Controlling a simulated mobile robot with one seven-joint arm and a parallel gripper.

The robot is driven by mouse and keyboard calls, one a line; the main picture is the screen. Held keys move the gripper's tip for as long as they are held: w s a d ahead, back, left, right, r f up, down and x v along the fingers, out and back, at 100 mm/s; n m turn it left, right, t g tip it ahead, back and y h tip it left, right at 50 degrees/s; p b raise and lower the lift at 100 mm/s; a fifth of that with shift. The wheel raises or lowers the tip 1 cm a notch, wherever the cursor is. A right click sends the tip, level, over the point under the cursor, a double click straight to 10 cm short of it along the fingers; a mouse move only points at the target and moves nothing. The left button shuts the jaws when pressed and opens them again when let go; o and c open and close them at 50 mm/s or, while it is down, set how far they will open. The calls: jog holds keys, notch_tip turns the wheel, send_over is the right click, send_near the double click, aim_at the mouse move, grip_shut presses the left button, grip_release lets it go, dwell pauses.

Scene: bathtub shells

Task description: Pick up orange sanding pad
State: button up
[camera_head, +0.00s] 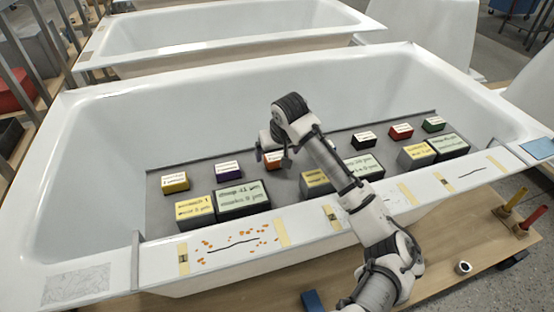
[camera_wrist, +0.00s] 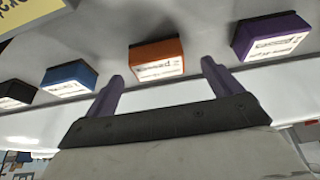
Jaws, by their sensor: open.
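The orange sanding pad (camera_wrist: 156,55) is a small block with a white label on its front. In the wrist view it lies upper centre, ahead of and between my gripper's fingertips (camera_wrist: 160,72), not touching them. My gripper is open and empty. In the head view the orange pad (camera_head: 272,160) shows on the grey mat inside the near tub, partly hidden by my gripper (camera_head: 276,148), which is above and close to it.
In the wrist view a purple pad (camera_wrist: 268,36) is to the right and a blue pad (camera_wrist: 70,78) to the left. Larger labelled blocks (camera_head: 241,199) stand in front on the mat. The tub's near rim (camera_head: 150,262) runs below my arm.

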aim_at(277, 156)
jog(key=x, duration=0.4)
jog(key=shift+w+d, duration=0.1)
jog(key=shift+w, duration=0.1)
jog(key=c, duration=1.1)
